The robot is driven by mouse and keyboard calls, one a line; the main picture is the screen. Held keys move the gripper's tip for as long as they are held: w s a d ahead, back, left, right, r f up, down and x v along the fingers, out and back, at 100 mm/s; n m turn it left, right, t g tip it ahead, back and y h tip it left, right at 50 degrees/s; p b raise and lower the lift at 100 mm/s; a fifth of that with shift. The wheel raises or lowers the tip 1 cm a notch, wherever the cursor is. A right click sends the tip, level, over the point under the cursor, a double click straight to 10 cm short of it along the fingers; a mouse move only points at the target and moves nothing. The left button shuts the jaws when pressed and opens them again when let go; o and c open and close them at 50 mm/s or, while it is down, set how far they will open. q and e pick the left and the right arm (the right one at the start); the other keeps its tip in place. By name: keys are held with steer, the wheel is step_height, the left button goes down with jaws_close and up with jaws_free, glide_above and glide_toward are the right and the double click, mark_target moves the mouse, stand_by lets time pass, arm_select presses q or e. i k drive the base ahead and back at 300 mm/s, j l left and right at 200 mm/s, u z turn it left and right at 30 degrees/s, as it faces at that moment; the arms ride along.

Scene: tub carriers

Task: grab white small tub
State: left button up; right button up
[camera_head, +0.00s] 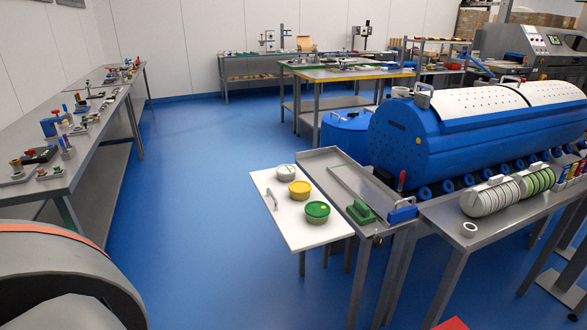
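A small white tub (286,172) stands upright on a white side board (287,228) at the left end of the near table. It is the farthest of three tubs in a slanting row. A yellow tub (300,190) stands just nearer, and a green tub (317,212) nearer still. Nothing hides the white tub. Neither of my grippers is in view.
A grey metal tray table (335,157) with a green block (361,212) adjoins the board on the right. Behind it are a large blue drum machine (430,150) and a blue barrel (345,132). A long workbench (60,172) runs along the left. Blue floor (190,210) between is clear.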

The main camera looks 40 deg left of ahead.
mark_target(286, 174)
steer(key=i+j+z, duration=0.2)
steer(key=j, duration=0.5)
steer(key=i+j+z, duration=0.2)
steer(key=j, duration=0.5)
steer(key=i+j+z, duration=0.2)
steer(key=j, duration=0.5)
steer(key=j+z, duration=0.2)
steer(key=j, duration=0.55)
steer(key=j+z, duration=0.1)
steer(key=j, duration=0.3)
steer(key=k+j+z, duration=0.15)
steer(key=j, duration=0.2)
steer(key=j+z, duration=0.1)
steer(key=j, duration=0.3)
steer(key=k+j+z, duration=0.1)
steer(key=j, duration=0.25)
steer(key=k+j+z, duration=0.1)
steer(key=j, duration=0.25)
steer(key=k, duration=0.1)
